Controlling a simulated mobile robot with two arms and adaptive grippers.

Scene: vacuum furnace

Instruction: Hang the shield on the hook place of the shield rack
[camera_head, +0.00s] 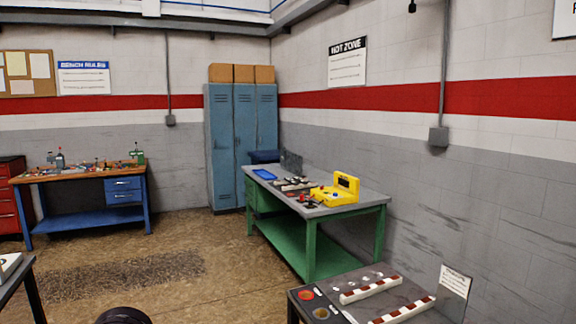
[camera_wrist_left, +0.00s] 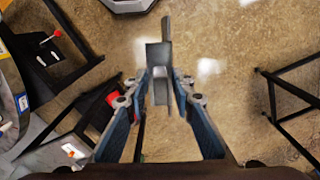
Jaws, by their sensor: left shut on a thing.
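My left gripper (camera_wrist_left: 161,96) shows in the left wrist view, with its two blue-grey fingers shut on a grey metal piece. I take this piece to be the shield (camera_wrist_left: 158,62); it is a bent plate with a narrow strip sticking up, held between the fingertips above the brown floor. Its lower part is partly hidden between the fingers. The shield and left gripper do not show in the head view. I cannot make out the shield rack or its hook place in either view. My right gripper is not in view.
In the head view, a green workbench (camera_head: 332,214) carries a yellow device (camera_head: 338,192). A dark table (camera_head: 370,277) with striped bars stands at front right. A blue bench (camera_head: 83,215) and lockers (camera_head: 233,147) stand behind. Open floor (camera_head: 190,250) lies between.

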